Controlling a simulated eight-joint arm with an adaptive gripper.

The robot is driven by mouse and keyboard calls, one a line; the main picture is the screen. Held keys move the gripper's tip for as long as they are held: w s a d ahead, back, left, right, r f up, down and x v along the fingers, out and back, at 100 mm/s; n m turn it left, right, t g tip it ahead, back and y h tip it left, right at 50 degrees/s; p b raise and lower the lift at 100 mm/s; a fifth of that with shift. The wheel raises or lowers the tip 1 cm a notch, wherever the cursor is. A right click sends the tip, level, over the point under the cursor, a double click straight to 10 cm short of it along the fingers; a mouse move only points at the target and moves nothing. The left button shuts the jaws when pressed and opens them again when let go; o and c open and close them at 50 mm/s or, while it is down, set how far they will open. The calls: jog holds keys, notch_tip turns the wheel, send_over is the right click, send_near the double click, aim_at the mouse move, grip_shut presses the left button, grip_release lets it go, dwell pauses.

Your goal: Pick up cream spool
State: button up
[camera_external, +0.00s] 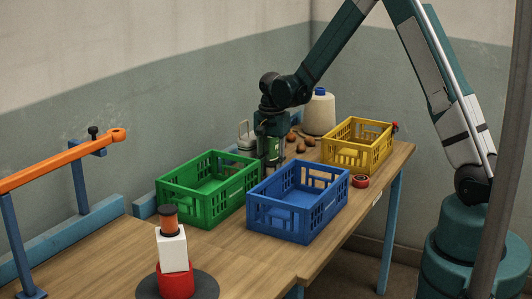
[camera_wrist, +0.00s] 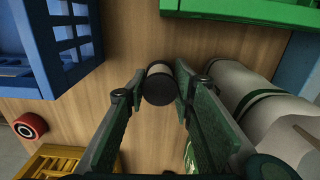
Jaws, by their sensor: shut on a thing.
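The cream spool (camera_wrist: 159,69) shows in the wrist view as a short cream cylinder with a dark end facing the camera. It sits between the two fingertips of my gripper (camera_wrist: 160,88), which is shut on it. In the external view my gripper (camera_external: 271,160) points down, low over the table behind the blue crate and beside the green crate. The spool cannot be made out there. Whether the spool touches the table is hard to tell.
A green crate (camera_external: 196,206), a blue crate (camera_external: 292,222) and a yellow crate (camera_external: 352,155) stand close around my gripper. A large cream cone (camera_external: 319,115) and small brown items (camera_external: 301,146) lie behind. A red-and-black roll (camera_external: 360,181) lies right. A stack with a white block (camera_external: 172,249) stands in front.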

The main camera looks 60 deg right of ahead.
aim_at(272, 163)
notch_tip(272, 163, up, 16)
jog(key=p, duration=0.1)
jog(key=shift+r+p, duration=0.15)
jog(key=shift+p, duration=0.15)
dwell(0.8)
